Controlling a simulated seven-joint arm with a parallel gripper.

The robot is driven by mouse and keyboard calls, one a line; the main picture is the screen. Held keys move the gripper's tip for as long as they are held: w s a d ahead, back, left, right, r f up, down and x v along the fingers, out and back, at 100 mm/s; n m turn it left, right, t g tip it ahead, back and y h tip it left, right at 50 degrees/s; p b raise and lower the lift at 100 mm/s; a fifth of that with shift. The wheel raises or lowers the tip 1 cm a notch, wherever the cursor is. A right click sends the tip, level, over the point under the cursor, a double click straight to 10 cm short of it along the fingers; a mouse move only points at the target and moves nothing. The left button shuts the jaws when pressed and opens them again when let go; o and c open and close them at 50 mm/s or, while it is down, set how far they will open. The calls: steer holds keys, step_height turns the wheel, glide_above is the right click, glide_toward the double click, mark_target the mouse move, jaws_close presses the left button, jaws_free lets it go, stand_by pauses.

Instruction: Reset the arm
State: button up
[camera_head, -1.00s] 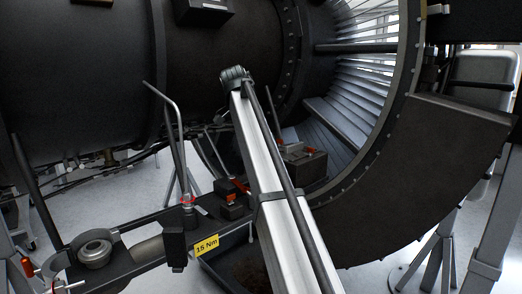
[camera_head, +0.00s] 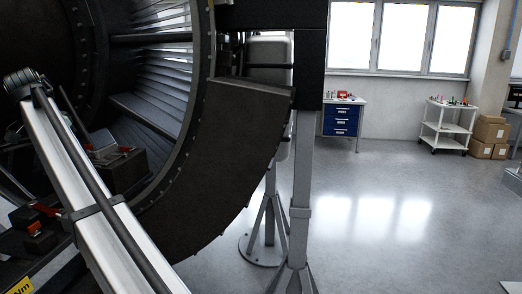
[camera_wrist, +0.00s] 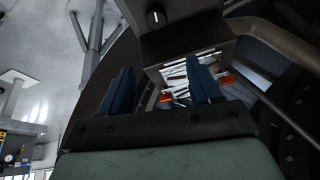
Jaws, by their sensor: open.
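My gripper (camera_wrist: 160,88) shows in the wrist view as two blue fingers set well apart. It is open, with nothing held between the fingers. Beyond the fingertips is a dark box-like part with shiny metal pieces (camera_wrist: 190,70) and orange-red bits; the gap to it is hard to judge. I cannot make out my gripper in the head view. There, the dark engine casing (camera_head: 215,150) and its fan vanes (camera_head: 150,75) fill the left side.
A dark block with orange-red clips (camera_head: 122,168) sits below the vanes. A grey support stand (camera_head: 300,180) is right of the engine. A blue drawer cabinet (camera_head: 341,121), a white cart (camera_head: 445,125) and cardboard boxes (camera_head: 490,135) stand farther back. The floor between is clear.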

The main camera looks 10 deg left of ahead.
steer(key=w+d+f+m+t+y, duration=0.2)
steer(key=w+d+f+y, duration=0.1)
steer(key=w+d+f, duration=1.5)
steer(key=d+f+n+g+h, duration=0.1)
steer(key=d+f, duration=0.8)
steer(key=f, duration=0.4)
steer(key=d+f+g+h, duration=0.1)
steer(key=d+f+g, duration=0.1)
steer(key=d+f, duration=0.9)
steer(key=d+f+n+g+h, duration=0.1)
steer(key=d+f, duration=0.7)
steer(key=f, duration=0.8)
steer(key=s+d+f+g+h, duration=0.2)
steer(key=s+d+f+g, duration=0.2)
steer(key=s+d+f, duration=1.7)
steer(key=s+d+f+g, duration=0.2)
steer(key=s+d, duration=0.2)
steer(key=s, duration=0.6)
steer(key=s+d+f+n+g+y, duration=0.1)
steer(key=s+d+f, duration=0.2)
steer(key=s, duration=0.6)
steer(key=s+d+f+g, duration=0.2)
steer(key=s+d, duration=0.4)
steer(key=s, duration=0.4)
steer(key=shift+s+f+n+g+y, duration=0.15)
steer(key=shift+s+n+g+y, duration=0.15)
steer(key=shift+s+n, duration=0.1)
